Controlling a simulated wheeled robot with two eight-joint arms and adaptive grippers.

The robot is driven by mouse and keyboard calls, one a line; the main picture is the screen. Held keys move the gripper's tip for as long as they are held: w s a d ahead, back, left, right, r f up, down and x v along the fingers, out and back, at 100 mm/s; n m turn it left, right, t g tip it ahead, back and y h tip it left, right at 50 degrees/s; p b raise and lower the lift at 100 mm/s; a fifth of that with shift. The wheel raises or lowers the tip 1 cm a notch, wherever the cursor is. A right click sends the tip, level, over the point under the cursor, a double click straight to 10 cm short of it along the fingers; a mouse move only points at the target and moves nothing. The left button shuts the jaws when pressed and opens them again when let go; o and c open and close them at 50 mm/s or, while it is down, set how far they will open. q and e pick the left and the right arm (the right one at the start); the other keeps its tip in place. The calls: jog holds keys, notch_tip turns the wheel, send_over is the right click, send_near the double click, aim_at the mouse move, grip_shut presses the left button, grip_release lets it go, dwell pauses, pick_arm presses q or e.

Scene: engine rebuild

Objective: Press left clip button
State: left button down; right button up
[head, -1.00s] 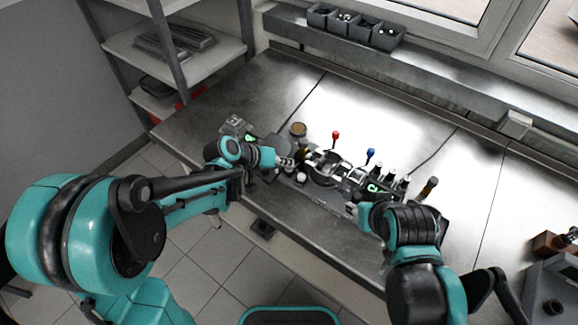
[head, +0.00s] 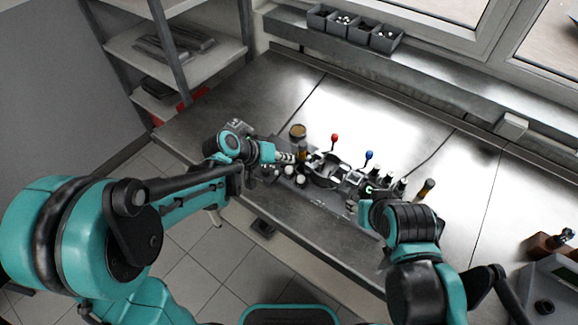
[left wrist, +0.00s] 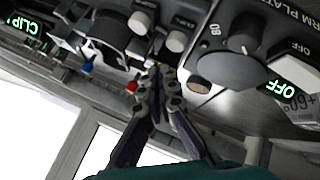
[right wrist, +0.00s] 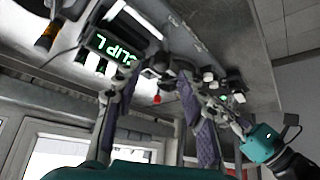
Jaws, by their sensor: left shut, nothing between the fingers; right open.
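My left gripper (head: 291,157) is at the left part of the bench device, its fingers together and empty. In the left wrist view its fingertips (left wrist: 157,72) are close to pale round buttons, one at upper left (left wrist: 140,21) and one at upper right (left wrist: 175,41). I cannot tell whether they touch one, and the button labels are not readable.
A dial (left wrist: 240,34) and an OFF display (left wrist: 286,88) are beside the left fingers. Red (head: 334,138) and blue (head: 369,155) knobs stand up behind the device. Small bins (head: 345,24) line the back ledge.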

aim_at(286, 171)
pick_arm(q)
jog(key=shift+r+p, duration=1.2)
jog(key=shift+r, duration=0.65)
jog(key=shift+f, duration=0.1)
jog(key=shift+s+a, duration=0.1)
jog(key=shift+a, duration=0.05)
jog(key=s+a+n+t+y+b, duration=0.1)
jog(key=s+a+y+b, duration=0.4)
jog(key=s+a, duration=1.2)
jog(key=shift+s+n+t+y, duration=0.4)
jog(key=shift+s+y, duration=0.3)
jog(key=shift+y, duration=0.5)
